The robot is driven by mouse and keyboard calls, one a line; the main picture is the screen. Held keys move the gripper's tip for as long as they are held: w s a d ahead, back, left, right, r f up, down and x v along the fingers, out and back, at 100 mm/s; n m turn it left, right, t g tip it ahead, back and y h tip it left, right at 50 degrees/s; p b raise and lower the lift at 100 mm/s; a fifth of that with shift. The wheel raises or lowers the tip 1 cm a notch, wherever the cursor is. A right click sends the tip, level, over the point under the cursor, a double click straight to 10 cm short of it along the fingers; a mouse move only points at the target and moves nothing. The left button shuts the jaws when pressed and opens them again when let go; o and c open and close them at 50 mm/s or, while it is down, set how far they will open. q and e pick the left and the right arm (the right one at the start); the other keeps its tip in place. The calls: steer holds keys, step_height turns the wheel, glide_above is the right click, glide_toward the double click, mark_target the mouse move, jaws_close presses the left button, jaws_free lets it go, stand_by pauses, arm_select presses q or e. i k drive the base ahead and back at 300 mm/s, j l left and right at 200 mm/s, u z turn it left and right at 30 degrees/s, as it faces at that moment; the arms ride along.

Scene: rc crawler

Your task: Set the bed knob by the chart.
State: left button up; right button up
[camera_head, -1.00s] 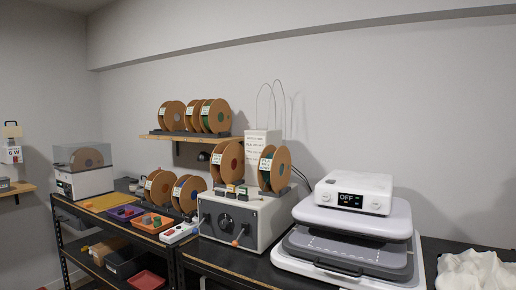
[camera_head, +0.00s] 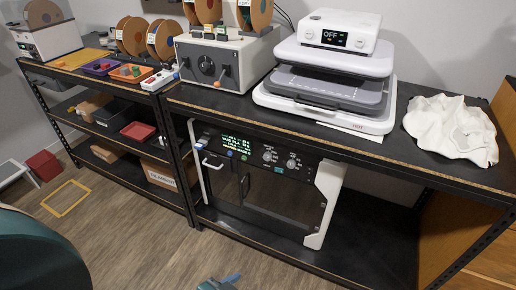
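A black-fronted machine (camera_head: 260,185) with white side frames stands on the shelf under the right bench. Its top panel has a lit display (camera_head: 237,145) with green and yellow text, a left round knob (camera_head: 267,157) and a right round knob (camera_head: 291,163). The knob labels and settings are too small to read, so I cannot tell which is the bed knob. No readable chart shows now. A small blue-teal part (camera_head: 218,284) at the bottom edge may be the tip of my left arm; its fingers are unclear. My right gripper is out of view.
On the bench stand a grey control box (camera_head: 222,60), a heat press (camera_head: 335,85) reading OFF and a crumpled white cloth (camera_head: 452,125). Spools and trays fill the left bench. A yellow frame (camera_head: 66,198) lies on the floor. Floor before the machine looks mostly clear.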

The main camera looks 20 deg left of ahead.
mark_target(291, 163)
steer(key=i+l, duration=0.5)
steer(key=i, duration=0.15)
steer(key=i+l, duration=0.2)
steer(key=i, duration=0.1)
